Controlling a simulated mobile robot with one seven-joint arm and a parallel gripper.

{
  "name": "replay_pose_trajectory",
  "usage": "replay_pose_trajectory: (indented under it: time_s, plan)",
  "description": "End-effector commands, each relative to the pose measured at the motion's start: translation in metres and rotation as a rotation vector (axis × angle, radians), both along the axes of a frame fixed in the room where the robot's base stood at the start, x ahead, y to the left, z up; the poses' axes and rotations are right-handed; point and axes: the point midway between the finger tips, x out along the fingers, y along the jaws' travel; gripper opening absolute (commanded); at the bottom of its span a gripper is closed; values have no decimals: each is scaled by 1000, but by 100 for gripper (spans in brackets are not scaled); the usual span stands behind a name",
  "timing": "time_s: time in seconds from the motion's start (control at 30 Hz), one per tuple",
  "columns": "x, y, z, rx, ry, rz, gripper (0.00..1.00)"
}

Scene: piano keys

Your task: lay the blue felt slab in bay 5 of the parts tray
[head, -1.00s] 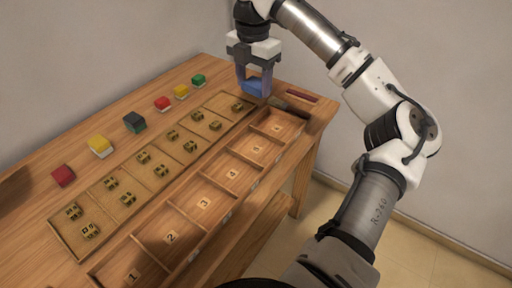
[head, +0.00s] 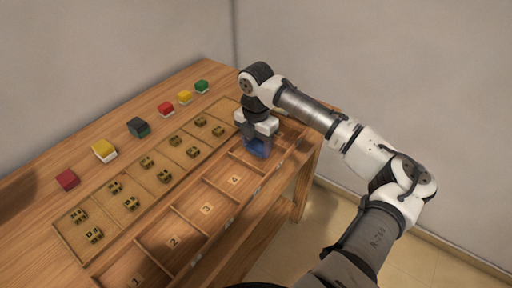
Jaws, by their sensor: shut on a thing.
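My gripper (head: 257,151) is shut on the blue felt slab (head: 260,148) at the far end of the parts tray. The parts tray (head: 190,224) is a row of wooden bays with numbers 1 to 4 readable, from the near end up to bay 4 (head: 235,180). The slab and fingers are over the bay just beyond bay 4, where bay 5 lies, and hide its number. I cannot tell whether the slab touches the bay floor.
A second tray (head: 92,256) left of the bays holds several small brass pieces (head: 131,203). Several coloured blocks, such as a yellow one (head: 104,150) and a dark one (head: 139,127), line the table's left side. My arm hides the table's far right corner.

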Motion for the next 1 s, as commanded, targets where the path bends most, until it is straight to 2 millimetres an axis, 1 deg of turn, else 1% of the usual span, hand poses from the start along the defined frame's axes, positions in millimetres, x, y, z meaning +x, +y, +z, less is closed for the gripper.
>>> replay_pose_trajectory:
  time_s: [0.1, 0.17, 0.53, 0.57, 0.7, 0.73, 1.0]
  plan:
    - [-1, 0, -15, 0, 2, 0, 34]
    - [0, 0, -20, 0, 1, 0, 34]
    - [0, 0, -24, 1, 1, 1, 34]
    - [0, 0, -24, 1, 1, 1, 56]
    - [0, 0, -24, 0, 0, 1, 75]
    - [0, 0, -24, 0, 0, 1, 77]
    - [0, 0, -23, 0, 0, 1, 77]
